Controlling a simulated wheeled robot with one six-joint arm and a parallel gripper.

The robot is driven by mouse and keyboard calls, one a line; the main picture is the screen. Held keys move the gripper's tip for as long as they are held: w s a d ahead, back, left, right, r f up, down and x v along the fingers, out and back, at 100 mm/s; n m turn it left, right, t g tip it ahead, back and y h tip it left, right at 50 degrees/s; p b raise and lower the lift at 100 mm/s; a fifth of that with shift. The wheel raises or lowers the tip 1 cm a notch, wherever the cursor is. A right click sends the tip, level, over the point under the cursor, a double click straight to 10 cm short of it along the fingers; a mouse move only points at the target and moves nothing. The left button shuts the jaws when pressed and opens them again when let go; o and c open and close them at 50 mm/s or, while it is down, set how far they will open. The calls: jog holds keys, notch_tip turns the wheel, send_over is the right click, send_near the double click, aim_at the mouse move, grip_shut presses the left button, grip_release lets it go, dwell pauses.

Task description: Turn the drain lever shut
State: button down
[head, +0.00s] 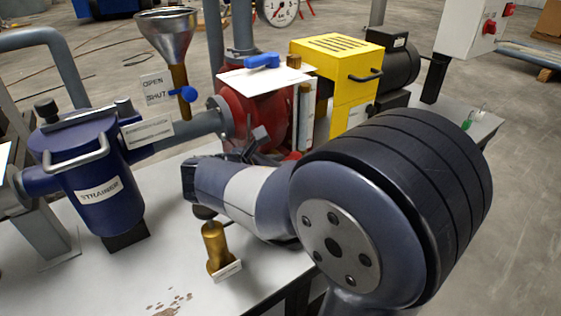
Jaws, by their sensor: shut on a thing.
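My gripper (254,148) is at the foot of the red pump casing (262,112), partly hidden behind my own arm. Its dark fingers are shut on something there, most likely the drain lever. The held part is hidden by the fingers and arm, so its angle cannot be told. A small bit of red (292,157) shows just right of the fingers; I cannot tell whether it is lever or casing. A blue-handled valve (185,94) sits under the metal funnel (168,34), beside an OPEN/SHUT sign (158,88), apart from my gripper.
A blue strainer (95,175) with a bar handle stands at the left. A brass fitting (215,247) stands at the bench's front edge. A yellow guard (340,75) and dark motor (388,66) are behind my arm.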

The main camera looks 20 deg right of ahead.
jog(key=shift+s+t, duration=0.1)
jog(key=shift+t, duration=0.2)
jog(key=shift+s+d+n+t+y, duration=0.45)
jog(key=shift+n+t+y, duration=0.65)
jog(key=shift+n, duration=0.3)
jog(key=shift+s+d+n+t+y, duration=0.45)
jog(key=shift+n+t+y, duration=0.65)
jog(key=shift+n, duration=0.3)
jog(key=shift+s+d+n+t+y, duration=0.35)
jog(key=shift+d+n+t+y, duration=0.15)
jog(key=shift+n+t+y, duration=0.75)
jog(key=shift+s+d+f+n+y+b, duration=0.1)
jog(key=shift+d+n+y+b, duration=0.15)
jog(key=shift+n+y+b, duration=0.45)
jog(key=shift+d+n+t+y+b, duration=0.25)
jog(key=shift+d+n+y+b, duration=0.2)
jog(key=shift+n+y, duration=0.45)
jog(key=shift+d+n+y+b, duration=0.4)
jog(key=shift+n+y+b, duration=0.15)
jog(key=shift+n+y, duration=0.5)
jog(key=shift+d+n+y+b, duration=0.35)
jog(key=shift+n+y+b, duration=0.15)
jog(key=shift+n+y, duration=0.45)
jog(key=shift+y, duration=0.45)
